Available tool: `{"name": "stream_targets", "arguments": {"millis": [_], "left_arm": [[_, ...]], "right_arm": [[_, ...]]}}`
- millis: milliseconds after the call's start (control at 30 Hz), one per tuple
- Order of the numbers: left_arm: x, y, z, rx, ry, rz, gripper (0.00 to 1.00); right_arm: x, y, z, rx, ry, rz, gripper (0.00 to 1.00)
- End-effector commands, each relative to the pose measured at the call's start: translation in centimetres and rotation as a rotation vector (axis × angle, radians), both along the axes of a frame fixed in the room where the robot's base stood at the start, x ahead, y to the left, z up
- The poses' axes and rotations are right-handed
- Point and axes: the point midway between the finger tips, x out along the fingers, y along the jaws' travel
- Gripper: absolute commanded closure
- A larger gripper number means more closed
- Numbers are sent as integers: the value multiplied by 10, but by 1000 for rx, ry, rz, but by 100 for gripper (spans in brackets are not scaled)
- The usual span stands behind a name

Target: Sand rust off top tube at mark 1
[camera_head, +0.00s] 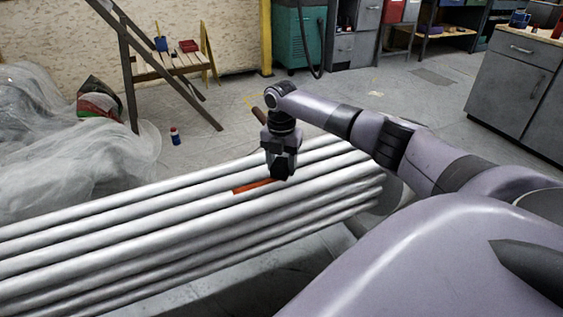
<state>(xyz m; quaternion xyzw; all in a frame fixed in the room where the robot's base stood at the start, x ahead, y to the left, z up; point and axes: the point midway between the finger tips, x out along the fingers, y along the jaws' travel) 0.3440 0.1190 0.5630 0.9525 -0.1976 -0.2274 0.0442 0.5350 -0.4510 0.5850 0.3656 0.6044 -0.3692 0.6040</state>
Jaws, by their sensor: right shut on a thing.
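Several long pale metal tubes (120,215) lie side by side in a stack running from lower left to upper right. An orange-red rust patch (250,187) shows on one of the top tubes, just left of my right gripper. My right gripper (281,172) points down over that tube at the patch's right end and is shut on a small dark thing, mostly hidden by the fingers. I cannot tell whether it touches the tube. No mark number is readable. My left gripper is out of view.
Plastic sheeting (60,150) is heaped at left. A teal cabinet (299,40) and grey cabinets (515,85) stand behind. The floor between is mostly clear.

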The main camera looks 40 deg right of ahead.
Motion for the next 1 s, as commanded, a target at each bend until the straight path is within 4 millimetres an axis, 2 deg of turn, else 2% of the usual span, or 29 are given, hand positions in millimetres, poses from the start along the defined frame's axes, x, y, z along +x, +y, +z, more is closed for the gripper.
{"name": "stream_targets", "arguments": {"millis": [667, 1000], "left_arm": [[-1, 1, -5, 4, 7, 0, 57], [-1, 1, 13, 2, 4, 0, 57]], "right_arm": [[0, 0, -12, 0, 1, 0, 73], [7, 22, -9, 2, 1, 2, 73]]}}
